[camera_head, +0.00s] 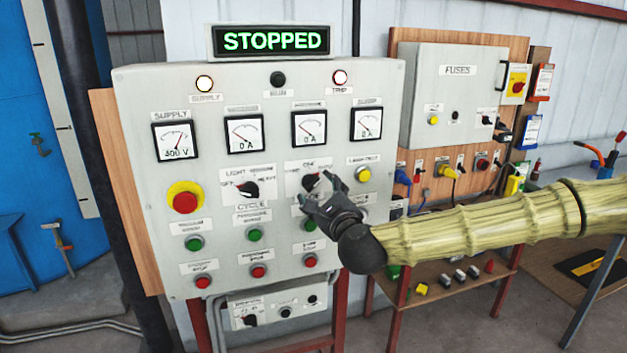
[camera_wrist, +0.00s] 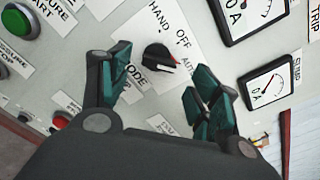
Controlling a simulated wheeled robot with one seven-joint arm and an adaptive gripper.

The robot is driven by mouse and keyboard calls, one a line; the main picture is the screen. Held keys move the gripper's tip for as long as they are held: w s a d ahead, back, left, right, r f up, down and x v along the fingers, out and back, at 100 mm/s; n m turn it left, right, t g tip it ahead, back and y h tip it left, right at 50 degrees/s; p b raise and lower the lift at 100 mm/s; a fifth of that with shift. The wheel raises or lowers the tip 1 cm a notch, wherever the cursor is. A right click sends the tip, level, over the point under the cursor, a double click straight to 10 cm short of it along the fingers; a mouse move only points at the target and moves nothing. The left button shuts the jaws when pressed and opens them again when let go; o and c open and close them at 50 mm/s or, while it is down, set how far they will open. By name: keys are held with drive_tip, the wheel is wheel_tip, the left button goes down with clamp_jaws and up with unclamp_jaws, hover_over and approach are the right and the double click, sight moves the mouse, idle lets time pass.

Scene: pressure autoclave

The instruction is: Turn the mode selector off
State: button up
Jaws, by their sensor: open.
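The mode selector (camera_wrist: 160,57) is a small black rotary knob with a red mark, on a white plate printed HAND, OFF and an AUTO label partly cut off by a finger. Its red-marked end appears turned toward the AUTO side. In the head view the mode selector (camera_head: 311,180) shows just above my fingers, with its plate partly covered. My gripper (camera_head: 320,192) is open and empty in front of the panel. In the wrist view my gripper (camera_wrist: 157,72) has its two dark green fingers spread, one on each side of the knob and short of it; contact is not visible.
The grey control panel (camera_head: 140,110) has a lit STOPPED display (camera_head: 272,40) on top. Left of the selector is another black selector (camera_head: 247,190) and a red emergency button (camera_head: 185,201). Green and red push buttons sit below; a yellow button (camera_head: 363,174) is at right.

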sight(314, 185)
drive_tip(key=shift+p+x, duration=0.75)
drive_tip(key=shift+x, duration=1.7)
drive_tip(key=c, duration=1)
